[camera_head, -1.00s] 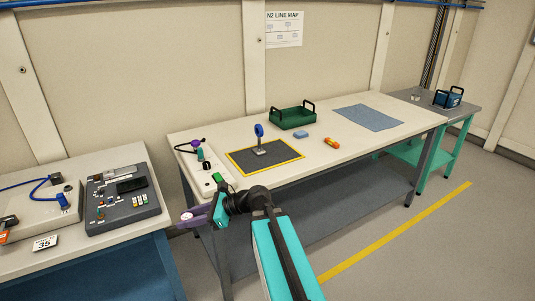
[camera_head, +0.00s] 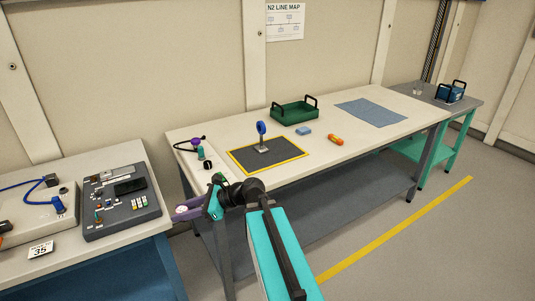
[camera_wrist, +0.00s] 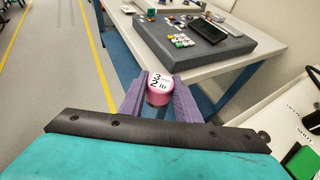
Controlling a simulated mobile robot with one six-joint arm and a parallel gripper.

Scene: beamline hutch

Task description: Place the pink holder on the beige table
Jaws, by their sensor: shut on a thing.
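My gripper (camera_wrist: 160,105) has purple fingers and is shut on the pink holder (camera_wrist: 158,88), a small round piece whose pale top carries dark printed marks. In the head view my gripper (camera_head: 188,211) is beside the left front corner of the long beige table (camera_head: 230,132), left of its edge, over the gap between the two benches. The holder shows there only as a small pale pink spot (camera_head: 181,209) between the fingers. The wrist view shows open floor and a bench edge beyond the holder.
On the long table are a yellow-edged dark mat (camera_head: 285,165) with a blue-topped stand (camera_head: 262,140), a green tray (camera_head: 294,113), an orange item (camera_head: 335,138) and a blue cloth (camera_head: 371,112). A control box (camera_head: 120,203) sits on the left bench. The table's front right is clear.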

